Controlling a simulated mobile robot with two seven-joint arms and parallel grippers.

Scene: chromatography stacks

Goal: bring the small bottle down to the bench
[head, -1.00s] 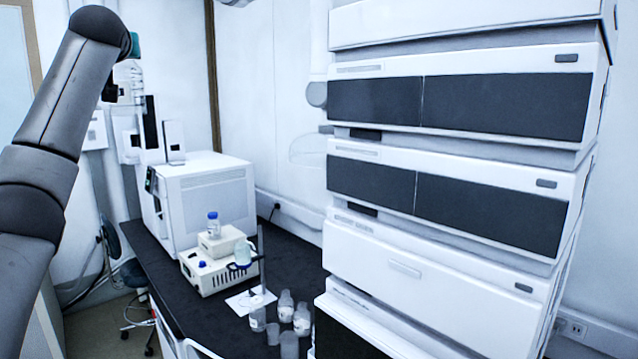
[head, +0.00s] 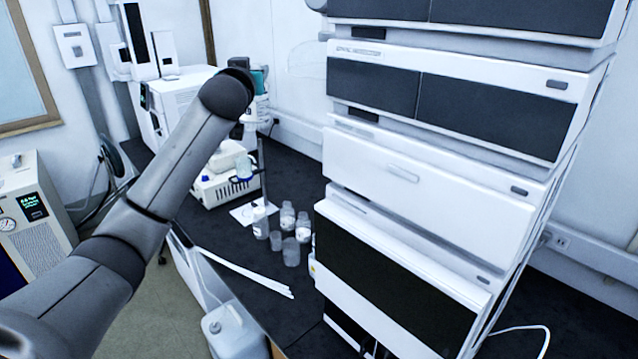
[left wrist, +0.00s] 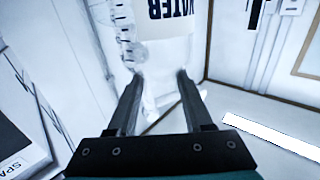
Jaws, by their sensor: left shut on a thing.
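A clear bottle with graduation marks and a label reading WATER (left wrist: 172,12) fills the top of the left wrist view, its lettering upside down. My left gripper (left wrist: 158,78) is shut on its narrower end, with one finger on each side. In the head view my left gripper (head: 256,92) is beyond the teal wrist, above the far part of the dark bench (head: 238,268). The held bottle is small and mostly unclear there. My right gripper is not in view.
Several clear bottles and cups (head: 290,252) stand on the bench in front of a white instrument (head: 222,188). A tall instrument stack (head: 425,185) rises at right. Bare bench shows between.

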